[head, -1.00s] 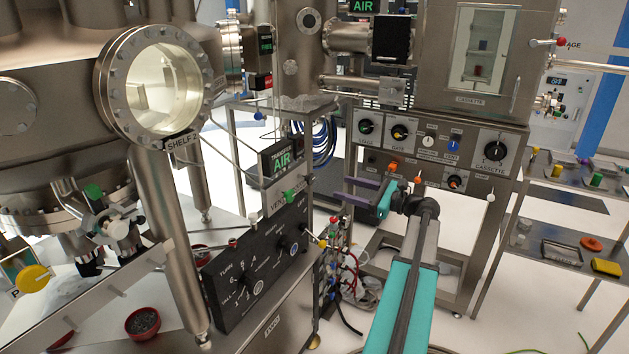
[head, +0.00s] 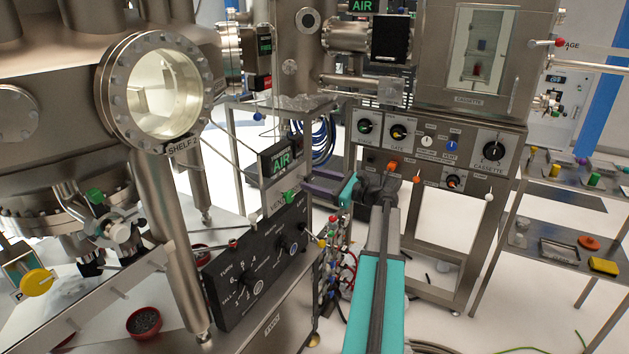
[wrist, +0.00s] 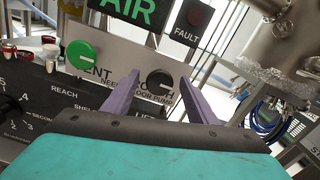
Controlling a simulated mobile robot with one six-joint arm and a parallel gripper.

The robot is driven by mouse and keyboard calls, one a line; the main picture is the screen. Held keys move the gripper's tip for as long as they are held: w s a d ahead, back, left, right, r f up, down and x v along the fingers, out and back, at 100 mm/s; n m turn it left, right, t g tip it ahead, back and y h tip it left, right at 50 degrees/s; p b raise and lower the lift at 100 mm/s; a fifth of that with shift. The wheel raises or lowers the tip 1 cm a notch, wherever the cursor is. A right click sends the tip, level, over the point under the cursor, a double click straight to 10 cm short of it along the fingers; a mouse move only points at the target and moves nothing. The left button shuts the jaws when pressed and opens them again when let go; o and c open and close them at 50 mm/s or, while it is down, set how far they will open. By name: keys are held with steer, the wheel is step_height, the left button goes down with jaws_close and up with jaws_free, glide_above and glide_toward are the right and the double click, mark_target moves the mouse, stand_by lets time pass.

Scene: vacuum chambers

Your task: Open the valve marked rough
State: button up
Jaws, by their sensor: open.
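In the wrist view, a black round knob (wrist: 160,82) with a pale line sits on a light plate between my fingertips. Lettering below it is partly hidden and ends in "GH"; smaller text there includes "PUMP". My gripper (wrist: 160,76) is open, with its purple fingers on either side of the knob; I cannot tell whether they touch it. A green knob (wrist: 83,55) over partly hidden "VENT" lettering is to the left. In the head view, my gripper (head: 318,183) is beside the light VENT plate (head: 277,199), and the black knob is not clearly visible.
An AIR display (head: 281,162) stands above the plate, with a FAULT lamp (wrist: 199,13) beside it in the wrist view. A dark dial panel (head: 257,262) lies below. The cassette control panel (head: 427,155) is behind my arm. Cables (head: 345,270) hang near the bench end.

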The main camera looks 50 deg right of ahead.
steer(key=c, duration=1.1)
steer(key=shift+o, duration=0.2)
steer(key=shift+w, duration=0.1)
steer(key=shift+f+n+b, duration=0.1)
steer(key=shift+n+b, duration=0.3)
steer(key=shift+b, duration=0.05)
steer(key=n+b, duration=0.4)
steer(key=shift+a+f, duration=0.1)
steer(key=shift+f, duration=0.1)
steer(key=n+b, duration=0.4)
steer(key=shift+n, duration=0.4)
steer(key=n+b, duration=0.5)
steer(key=shift+f, duration=0.15)
steer(key=shift+n+b, duration=1.45)
steer(key=shift+n, duration=0.25)
steer(key=shift+r, duration=0.2)
